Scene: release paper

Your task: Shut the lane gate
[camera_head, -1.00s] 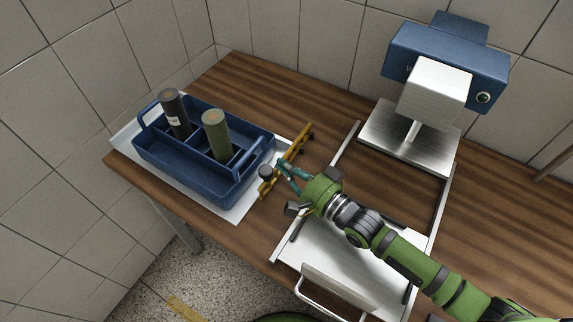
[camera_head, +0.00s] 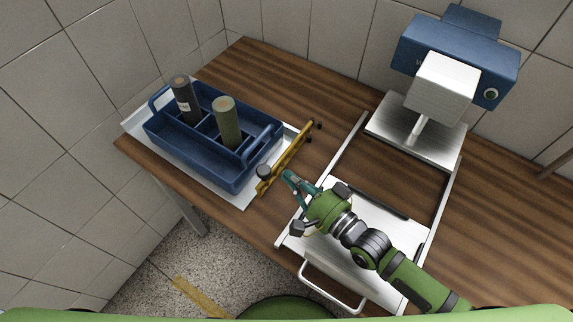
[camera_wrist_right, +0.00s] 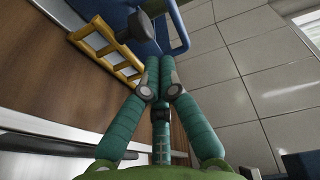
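The lane gate is a narrow yellow bar (camera_head: 296,148) with a dark round knob (camera_head: 264,172) near its front end. It lies along the right side of the blue caddy (camera_head: 170,142). The yellow frame (camera_wrist_right: 106,48) and dark knob (camera_wrist_right: 137,27) also show in the wrist view. My right gripper (camera_head: 287,174) is just right of the knob. Its teal fingers (camera_wrist_right: 160,66) are together in the wrist view, with nothing visible between them. Contact with the bar cannot be told. My left gripper is not in view.
The caddy holds a dark cylinder (camera_head: 184,100) and a green one (camera_head: 227,122). A metal frame with a plate (camera_head: 344,238) lies under my right arm. A blue and white machine (camera_head: 452,70) stands behind.

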